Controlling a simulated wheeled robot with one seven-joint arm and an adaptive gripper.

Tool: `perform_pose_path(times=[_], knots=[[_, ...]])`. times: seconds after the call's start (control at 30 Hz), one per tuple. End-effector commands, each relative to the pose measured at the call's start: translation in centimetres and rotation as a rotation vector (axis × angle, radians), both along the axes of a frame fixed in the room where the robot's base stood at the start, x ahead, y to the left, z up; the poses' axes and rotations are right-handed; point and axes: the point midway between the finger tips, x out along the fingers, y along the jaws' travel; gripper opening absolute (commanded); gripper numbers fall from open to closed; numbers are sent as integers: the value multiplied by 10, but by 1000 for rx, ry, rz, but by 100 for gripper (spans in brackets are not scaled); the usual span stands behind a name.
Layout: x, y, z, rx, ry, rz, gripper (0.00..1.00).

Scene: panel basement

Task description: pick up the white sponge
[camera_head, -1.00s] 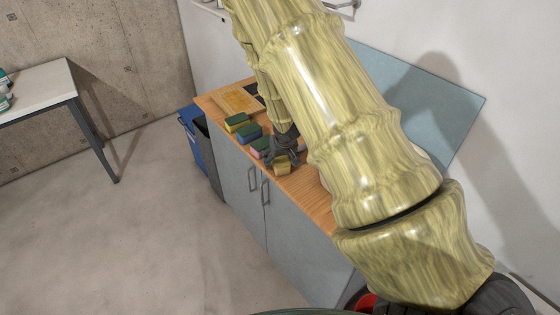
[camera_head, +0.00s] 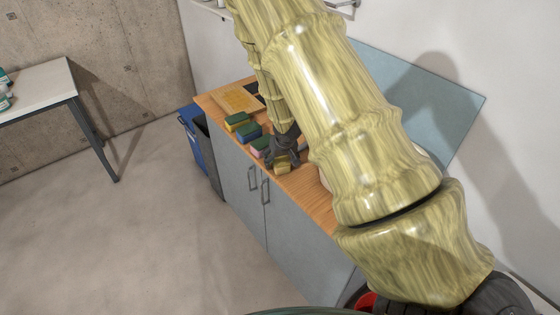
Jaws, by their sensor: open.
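My gripper (camera_head: 284,155) is small and dark in the head view, low over the wooden counter, pointing down. It is open, at the near sponge of a row. That sponge (camera_head: 283,168) looks pale yellow-tan and is partly covered by the fingers; I cannot tell whether they touch it. No sponge looks plainly white; a white one may be hidden behind my arm or gripper. Beside it lie a pink sponge with a dark top (camera_head: 259,149), a blue sponge with a green top (camera_head: 248,134) and a yellow sponge with a green top (camera_head: 236,122).
The wooden counter (camera_head: 312,194) tops a grey cabinet (camera_head: 285,225). A wooden board (camera_head: 238,101) lies at its far end. A bluish panel (camera_head: 440,100) stands against the wall. Blue and dark bins (camera_head: 190,130) stand beyond the cabinet. My arm hides much of the counter's right side.

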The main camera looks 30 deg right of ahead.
Motion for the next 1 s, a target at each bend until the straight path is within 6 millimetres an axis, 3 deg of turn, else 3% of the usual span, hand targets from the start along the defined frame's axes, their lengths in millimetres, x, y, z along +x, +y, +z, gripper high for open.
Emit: perform_pose_path(times=[0.1,0.3,0.7,1.0], knots=[[0,0,0,0,0,0,71],[0,0,0,0,0,0,40],[0,0,1,-1,0,1,38],[1,0,16,3,-2,-2,38]])
